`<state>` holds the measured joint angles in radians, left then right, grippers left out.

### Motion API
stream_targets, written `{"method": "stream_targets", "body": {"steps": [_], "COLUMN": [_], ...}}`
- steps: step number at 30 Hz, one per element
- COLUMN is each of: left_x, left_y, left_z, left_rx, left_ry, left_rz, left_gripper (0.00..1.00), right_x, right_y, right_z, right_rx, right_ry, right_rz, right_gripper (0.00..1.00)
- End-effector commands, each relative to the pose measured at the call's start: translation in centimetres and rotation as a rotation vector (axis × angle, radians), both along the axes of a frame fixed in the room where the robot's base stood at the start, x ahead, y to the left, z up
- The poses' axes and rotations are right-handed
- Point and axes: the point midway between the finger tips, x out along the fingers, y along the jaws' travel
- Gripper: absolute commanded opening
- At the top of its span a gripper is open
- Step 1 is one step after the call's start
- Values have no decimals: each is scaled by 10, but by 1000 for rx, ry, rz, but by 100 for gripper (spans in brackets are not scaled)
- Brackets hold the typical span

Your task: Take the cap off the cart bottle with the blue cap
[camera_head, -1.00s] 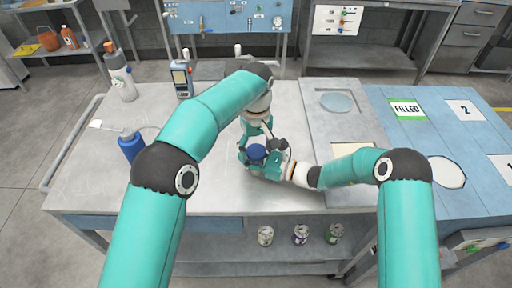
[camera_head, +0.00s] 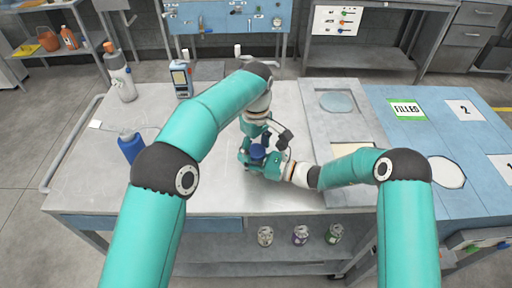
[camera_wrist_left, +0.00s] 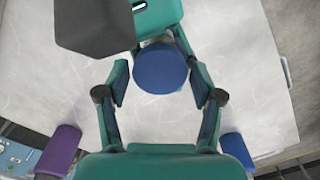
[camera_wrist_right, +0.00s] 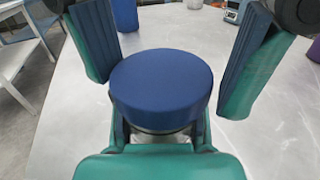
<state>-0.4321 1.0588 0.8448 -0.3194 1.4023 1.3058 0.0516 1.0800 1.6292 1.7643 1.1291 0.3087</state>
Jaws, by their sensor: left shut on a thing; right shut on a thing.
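The round blue cap (camera_head: 257,152) is at the middle of the metal cart top, on a bottle mostly hidden by my grippers. It also shows in the left wrist view (camera_wrist_left: 160,68) and the right wrist view (camera_wrist_right: 162,88). My left gripper (camera_wrist_left: 160,82) comes from above, its fingers on both sides of the cap and shut on it; their exact contact is hard to see. My right gripper (camera_wrist_right: 160,135) comes in low from the right, shut on the bottle just below the cap. The bottle looks upright.
A blue bottle (camera_head: 131,147) stands on the left of the cart top (camera_head: 90,180), with an orange-capped bottle (camera_head: 120,75) and a handheld device (camera_head: 181,78) behind. A recessed tray panel (camera_head: 315,125) is at right.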

Motion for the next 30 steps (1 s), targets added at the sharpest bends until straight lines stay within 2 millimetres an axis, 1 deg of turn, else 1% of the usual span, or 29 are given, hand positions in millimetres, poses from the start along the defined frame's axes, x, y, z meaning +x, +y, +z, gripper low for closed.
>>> {"method": "stream_targets", "body": {"steps": [16, 30], "left_x": [1, 0], "left_y": [0, 0], "left_z": [20, 23], "left_rx": [-1, -1], "left_ry": [-6, -2], "left_rz": [0, -1], "left_gripper": [25, 25], "right_x": [-1, 0], "right_y": [0, 0], "right_z": [-2, -2], "right_rx": [-3, -3], "right_ry": [3, 3], "right_rz": [2, -1], "right_gripper": [0, 0]}}
